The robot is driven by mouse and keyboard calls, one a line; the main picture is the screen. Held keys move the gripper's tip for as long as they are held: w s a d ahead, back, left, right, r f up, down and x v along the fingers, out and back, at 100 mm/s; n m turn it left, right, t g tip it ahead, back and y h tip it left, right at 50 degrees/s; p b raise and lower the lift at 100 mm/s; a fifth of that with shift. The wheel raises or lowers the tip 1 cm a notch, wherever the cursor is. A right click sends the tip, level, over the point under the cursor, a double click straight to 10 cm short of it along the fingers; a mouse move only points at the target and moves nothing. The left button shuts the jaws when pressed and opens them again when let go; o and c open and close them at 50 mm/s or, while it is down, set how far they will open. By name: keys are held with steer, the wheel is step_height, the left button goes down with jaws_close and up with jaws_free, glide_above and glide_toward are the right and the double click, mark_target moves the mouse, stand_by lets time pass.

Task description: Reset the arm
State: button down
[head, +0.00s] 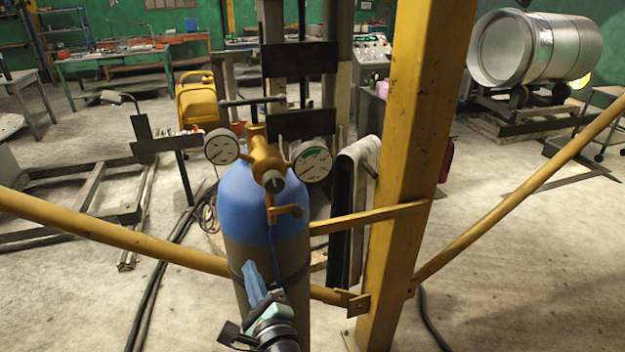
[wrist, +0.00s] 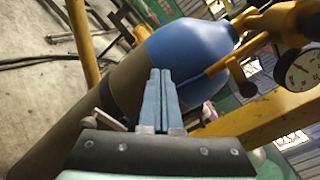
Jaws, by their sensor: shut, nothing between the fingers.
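My gripper (head: 252,272) is low in the middle of the head view, in front of a gas cylinder (head: 262,213) with a blue top and a dark grey body. In the wrist view my gripper (wrist: 160,75) has its two blue fingers together, with nothing between them. Behind the fingers the cylinder (wrist: 187,55) looks tilted. I cannot tell whether the fingertips touch it. My arm enters from the bottom edge of the head view.
The cylinder carries a brass valve and two gauges (head: 312,161). A yellow column (head: 418,150) stands to the right, with sloping yellow braces (head: 517,200). A steel drum (head: 535,47) is at the back right. Hoses lie on the floor at left. Open floor shows at lower right.

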steer(key=s+d+r+n+t+b, duration=0.2)
steer(key=r+n, duration=0.5)
steer(key=r, duration=0.6)
steer(key=s+d+r+n+t+b, duration=0.1)
steer(key=d+r+n+t, duration=0.1)
steer(key=r+n, duration=0.85)
steer(key=s+d+r+n+t+h+b, duration=0.1)
steer(key=s+d+r+n+t+h, duration=0.1)
steer(key=s+r, duration=0.6)
steer(key=s+d+r+n+t+h+b, duration=0.2)
steer(key=s+d+r+t+h, duration=0.3)
steer(key=s+r, duration=0.3)
step_height(320, 180, up, 4)
steer(key=shift+s+d+r, duration=0.1)
steer(key=shift+s+d, duration=0.2)
steer(key=shift+s, duration=0.05)
steer(key=shift+n, duration=0.25)
